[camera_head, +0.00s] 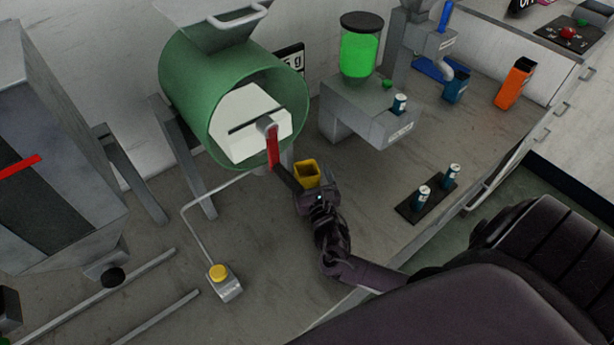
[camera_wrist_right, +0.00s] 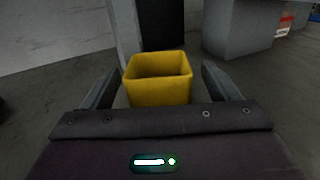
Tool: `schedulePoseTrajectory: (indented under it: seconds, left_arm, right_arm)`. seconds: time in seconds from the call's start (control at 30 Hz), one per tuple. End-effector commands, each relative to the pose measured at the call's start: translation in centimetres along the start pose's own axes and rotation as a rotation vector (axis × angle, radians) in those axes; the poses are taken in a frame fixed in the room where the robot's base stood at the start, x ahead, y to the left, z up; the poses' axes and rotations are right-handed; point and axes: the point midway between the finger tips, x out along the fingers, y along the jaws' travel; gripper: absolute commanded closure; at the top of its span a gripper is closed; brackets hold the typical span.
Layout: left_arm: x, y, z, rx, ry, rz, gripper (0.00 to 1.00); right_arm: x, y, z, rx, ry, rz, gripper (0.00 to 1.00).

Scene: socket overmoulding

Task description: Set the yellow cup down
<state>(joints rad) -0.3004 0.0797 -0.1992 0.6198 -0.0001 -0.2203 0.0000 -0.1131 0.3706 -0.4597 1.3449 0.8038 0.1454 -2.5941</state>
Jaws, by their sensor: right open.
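The yellow cup (camera_head: 307,172) stands upright on the grey worktop, in front of the green drum machine. It is square and open at the top. In the right wrist view the yellow cup (camera_wrist_right: 158,80) sits between the two fingers of my right gripper (camera_wrist_right: 160,88), with a gap on each side. My right gripper (camera_head: 306,182) is open around the cup and its fingers do not grip it. The cup's lower part is hidden behind the gripper body in the wrist view. My left gripper is not in view.
A green drum machine (camera_head: 180,85) with a red lever (camera_head: 273,148) stands just behind the cup. A yellow button box (camera_head: 222,282) is to the left. A grey dispenser (camera_head: 350,108) stands to the right. A dark tray (camera_head: 408,210) holds small blue containers.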

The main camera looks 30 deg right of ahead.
Motion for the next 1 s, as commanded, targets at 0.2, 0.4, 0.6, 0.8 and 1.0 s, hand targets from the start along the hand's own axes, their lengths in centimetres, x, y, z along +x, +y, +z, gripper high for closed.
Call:
schedulePoseTrajectory:
  seconds: [0.2, 0.4, 0.6, 0.8, 1.0]
  left_arm:
    - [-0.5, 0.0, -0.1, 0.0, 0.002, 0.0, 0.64]
    - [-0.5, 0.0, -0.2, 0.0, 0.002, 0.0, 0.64]
    - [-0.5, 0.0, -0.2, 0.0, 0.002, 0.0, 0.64]
    - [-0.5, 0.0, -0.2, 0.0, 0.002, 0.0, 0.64]
    - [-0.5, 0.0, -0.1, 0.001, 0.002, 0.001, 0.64]
  right_arm:
    - [2.8, 0.1, 0.2, 0.0, -0.001, -0.001, 0.18]
    - [3.0, 0.1, 0.1, 0.001, -0.001, 0.0, 0.18]
    - [3.0, 0.1, 0.1, 0.001, -0.001, 0.0, 0.35]
    - [3.0, 0.1, 0.1, 0.001, -0.001, 0.0, 0.61]
    - [3.0, 0.1, 0.1, 0.001, -0.001, 0.0, 0.69]
